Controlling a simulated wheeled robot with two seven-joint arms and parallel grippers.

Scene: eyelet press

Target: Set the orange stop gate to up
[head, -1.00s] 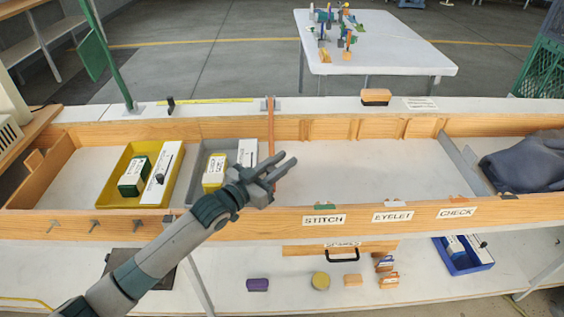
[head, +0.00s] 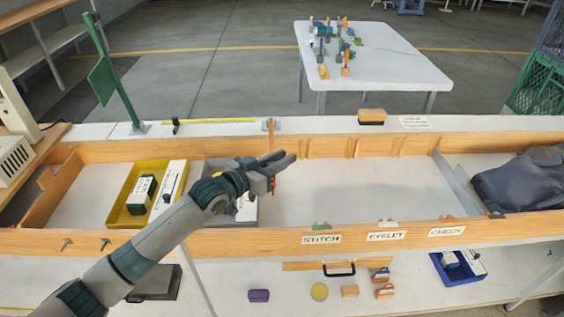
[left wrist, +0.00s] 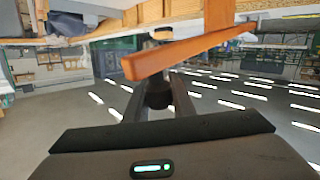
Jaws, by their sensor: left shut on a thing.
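The orange stop gate (head: 270,127) is a thin bar at the wooden trough, by a grey bracket on the back wall. My left gripper (head: 278,163) covers its middle, and a lower part shows just below the fingers. In the left wrist view the gate (left wrist: 185,50) crosses in front of my fingers (left wrist: 158,82), whose tips it hides. My left gripper is shut on the gate. I cannot tell its exact tilt. My right gripper is not in view.
A yellow bin (head: 120,210) and a grey bin, partly behind my left arm, sit in the trough's left part. The trough floor (head: 350,187) right of the gripper is clear. A dark cloth bundle (head: 520,185) lies at right. A green post (head: 120,85) stands at back left.

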